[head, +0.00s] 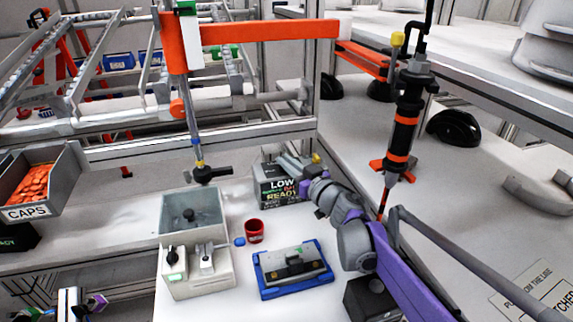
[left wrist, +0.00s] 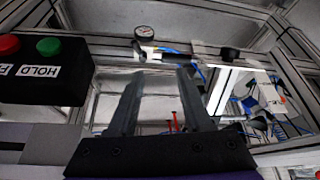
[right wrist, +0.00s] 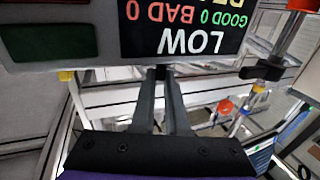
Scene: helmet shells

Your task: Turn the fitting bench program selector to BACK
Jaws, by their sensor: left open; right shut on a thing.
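The fitting bench display box (head: 268,190) stands at the back of the bench. Its screen reads LOW, GOOD 0, BAD 0 and READY, and shows upside down in the right wrist view (right wrist: 185,30). My right gripper (head: 284,162) is at the top edge of this box. In the right wrist view its fingers (right wrist: 161,78) close on a small dark piece at the box's edge, apparently the selector knob (right wrist: 160,71). The fingers hide most of it, and no BACK marking is readable. My left gripper (left wrist: 155,72) is open and empty, away from the box.
A black HOLD box (left wrist: 40,70) with red and green buttons is beside my left gripper. A red cup (head: 254,232), a blue tray fixture (head: 268,292) and a grey bin machine (head: 196,270) stand on the bench. A hanging screwdriver tool (head: 404,130) is close to my right arm.

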